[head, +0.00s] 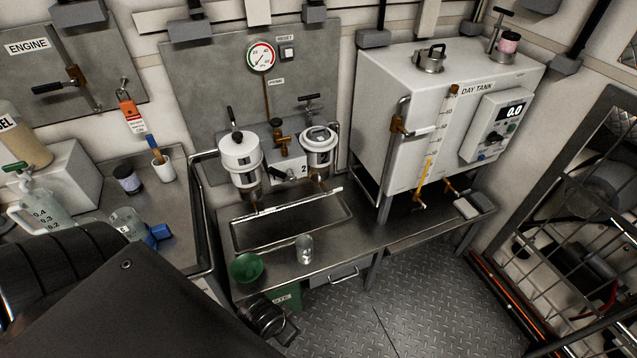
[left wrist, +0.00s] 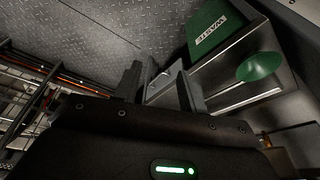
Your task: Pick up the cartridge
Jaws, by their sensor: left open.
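No loose cartridge can be made out for certain. Two filter housings stand at the wall above the drip tray: the left housing (head: 241,160) has a white lid on, and the right housing (head: 319,148), marked 2, shows a pale round top. Whether a cartridge sits inside either is hidden. My left gripper (head: 268,320) is low in front of the counter edge, below the housings and well apart from them. In the left wrist view, the left gripper (left wrist: 158,82) has its fingers apart with nothing between them. My right gripper is in neither view.
A green bowl (head: 246,267) and a clear glass (head: 304,248) stand near the counter's front edge. The drip tray (head: 240,249) lies behind them. A green waste bin (left wrist: 214,28) is under the counter. The day tank (head: 420,110) stands right. Open floor (head: 410,300) lies front right.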

